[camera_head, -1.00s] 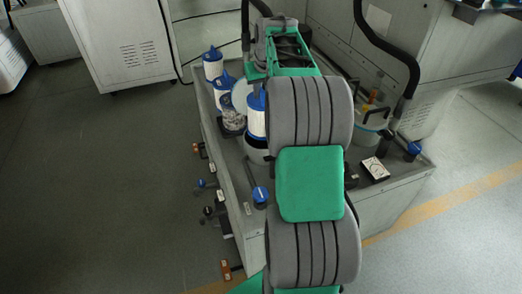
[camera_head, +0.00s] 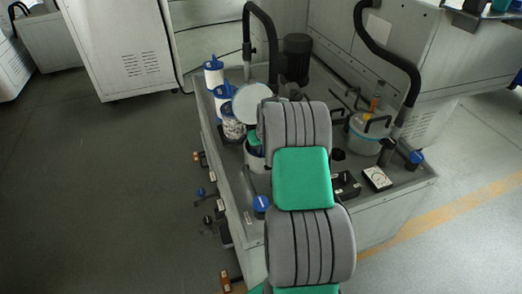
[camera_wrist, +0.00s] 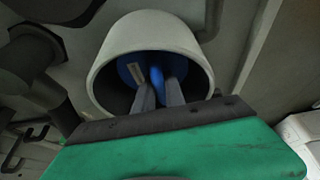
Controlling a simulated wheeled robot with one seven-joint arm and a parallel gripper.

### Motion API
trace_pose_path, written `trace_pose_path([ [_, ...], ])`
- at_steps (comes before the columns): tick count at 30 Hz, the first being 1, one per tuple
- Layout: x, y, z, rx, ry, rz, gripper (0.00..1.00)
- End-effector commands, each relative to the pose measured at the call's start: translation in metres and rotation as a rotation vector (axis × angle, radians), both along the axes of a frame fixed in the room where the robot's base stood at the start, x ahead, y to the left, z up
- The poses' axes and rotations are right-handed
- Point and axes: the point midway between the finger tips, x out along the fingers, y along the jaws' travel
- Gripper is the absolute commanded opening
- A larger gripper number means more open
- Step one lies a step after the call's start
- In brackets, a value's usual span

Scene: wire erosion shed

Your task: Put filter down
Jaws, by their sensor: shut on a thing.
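My gripper (camera_wrist: 158,84) reaches into a pale round housing (camera_wrist: 150,30) in the wrist view. Its two fingers are shut on the blue top of the filter (camera_wrist: 131,68), which sits down inside the housing rim. The filter's lower body is hidden. In the head view my arm covers the gripper and the held filter; part of the pale housing (camera_head: 254,158) shows left of my arm. Two other white filters with blue tops, a rear one (camera_head: 213,75) and a nearer one (camera_head: 221,95), stand along the left edge of the grey unit.
A clear container with grey contents (camera_head: 232,126) and a pale round disc (camera_head: 252,103) are close left of my arm. A black hose (camera_head: 271,40) arches behind. The left floor is clear.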

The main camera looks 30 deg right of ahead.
Motion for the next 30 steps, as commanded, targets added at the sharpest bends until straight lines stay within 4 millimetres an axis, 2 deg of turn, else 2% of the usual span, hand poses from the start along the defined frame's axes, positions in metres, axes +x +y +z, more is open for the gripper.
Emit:
trace_pose_path([
  [10,0.002,-0.001,-0.003,-0.004,-0.006,0.000,0.00],
  [11,0.000,0.000,-0.006,-0.001,-0.002,0.000,0.15],
  [19,0.000,-0.001,-0.005,-0.001,-0.002,0.000,0.36],
  [26,0.001,-0.001,-0.003,-0.001,-0.002,0.000,0.36],
  [30,-0.003,0.000,0.011,-0.003,-0.005,-0.001,0.36],
])
